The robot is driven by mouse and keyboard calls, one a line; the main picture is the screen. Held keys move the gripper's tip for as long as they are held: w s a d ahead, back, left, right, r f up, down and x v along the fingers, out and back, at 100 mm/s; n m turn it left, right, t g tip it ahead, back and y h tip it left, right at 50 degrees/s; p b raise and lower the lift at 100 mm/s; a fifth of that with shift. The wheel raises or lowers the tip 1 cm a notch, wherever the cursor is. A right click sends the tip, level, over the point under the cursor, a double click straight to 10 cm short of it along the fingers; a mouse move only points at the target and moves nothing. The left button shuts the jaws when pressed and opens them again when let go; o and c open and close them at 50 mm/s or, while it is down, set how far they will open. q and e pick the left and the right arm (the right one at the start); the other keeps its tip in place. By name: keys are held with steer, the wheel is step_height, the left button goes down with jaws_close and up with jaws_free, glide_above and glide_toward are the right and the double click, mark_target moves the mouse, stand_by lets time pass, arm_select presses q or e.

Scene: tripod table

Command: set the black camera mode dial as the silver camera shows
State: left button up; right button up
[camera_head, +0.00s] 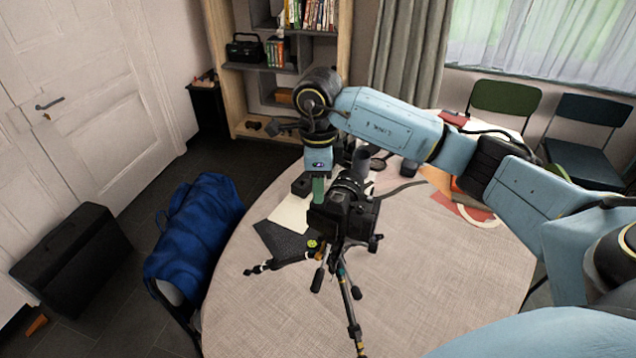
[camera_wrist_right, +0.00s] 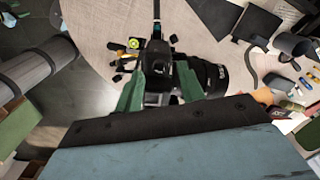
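The black camera (camera_head: 345,215) stands on a small tripod (camera_head: 346,290) on the round table. My right gripper (camera_head: 318,192) reaches down over the camera from behind, with its green fingers close to the camera's top. In the right wrist view the fingers of my right gripper (camera_wrist_right: 162,80) are spread apart, with part of the black camera (camera_wrist_right: 158,56) showing between and beyond them and its lens pointing right. I cannot tell whether they touch the camera. The mode dial cannot be made out. I cannot make out a silver camera. My left gripper is not in view.
The round table (camera_head: 265,310) has free room at its front. Dark and pale sheets (camera_head: 290,212) and several small things lie behind the tripod. A blue bag (camera_head: 195,225) is left of the table; chairs (camera_head: 503,108) and a shelf (camera_head: 275,65) stand farther back.

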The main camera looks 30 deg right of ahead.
steer(key=shift+f, duration=0.55)
jaws_close()
steer(key=shift+f+m+b, duration=0.1)
steer(key=shift+m+b, duration=0.25)
steer(key=shift+m, duration=0.55)
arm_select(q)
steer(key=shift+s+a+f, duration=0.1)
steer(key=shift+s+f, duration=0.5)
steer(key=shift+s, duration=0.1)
arm_select(e)
steer(key=shift+m, duration=1.2)
jaws_free()
